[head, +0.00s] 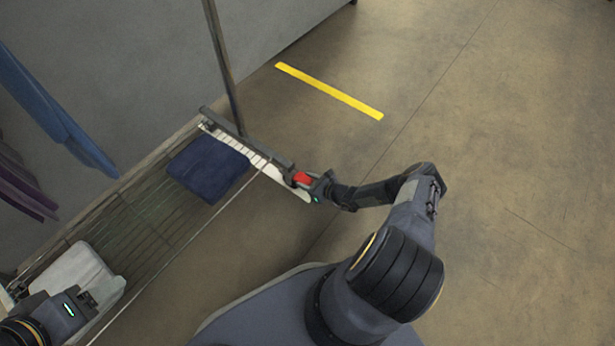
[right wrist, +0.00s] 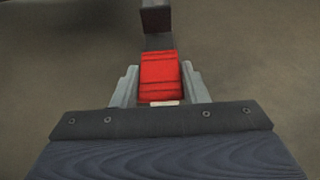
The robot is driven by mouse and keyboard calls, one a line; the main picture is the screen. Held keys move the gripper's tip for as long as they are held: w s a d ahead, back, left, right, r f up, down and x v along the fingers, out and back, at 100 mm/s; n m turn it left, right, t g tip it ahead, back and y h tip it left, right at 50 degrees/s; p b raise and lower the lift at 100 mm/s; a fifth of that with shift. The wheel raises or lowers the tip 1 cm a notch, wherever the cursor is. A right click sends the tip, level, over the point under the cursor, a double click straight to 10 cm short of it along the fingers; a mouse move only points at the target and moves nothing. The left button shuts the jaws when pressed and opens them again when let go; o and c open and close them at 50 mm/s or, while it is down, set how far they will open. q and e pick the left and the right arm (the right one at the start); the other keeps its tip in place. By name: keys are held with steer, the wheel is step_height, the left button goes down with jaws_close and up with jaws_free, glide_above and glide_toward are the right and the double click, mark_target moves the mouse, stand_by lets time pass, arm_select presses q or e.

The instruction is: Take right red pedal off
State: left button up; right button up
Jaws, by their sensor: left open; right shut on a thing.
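The right red pedal (head: 302,178) is a small red block at the right end of the rack's dark end bar (head: 250,145). In the right wrist view the red pedal (right wrist: 159,78) sits between two grey fingers, with a dark bracket (right wrist: 157,20) beyond it. My right gripper (head: 308,182) is shut on the pedal. My left gripper (head: 88,300) is open at the lower left, beside a white folded item (head: 75,275) and away from the pedal. The far sides of the pedal are hidden.
The rack's slatted shelf (head: 150,220) carries a folded navy cloth (head: 208,167). A dark upright pole (head: 225,70) rises from the end bar. Blue and purple garments (head: 50,105) hang at the left. The floor (head: 500,180) to the right is clear, with a yellow strip (head: 330,90).

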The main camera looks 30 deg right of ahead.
steer(key=shift+w+r+g+h+p, duration=0.1)
steer(key=shift+r+g+h+p, duration=0.15)
steer(key=shift+g+p, duration=0.65)
steer(key=shift+f, duration=0.15)
steer(key=o, duration=1)
steer(key=p+v, duration=0.3)
steer(key=v, duration=0.4)
steer(key=shift+s+d+p, duration=0.1)
steer(key=shift+s+p, duration=0.25)
steer(key=shift+p, duration=0.05)
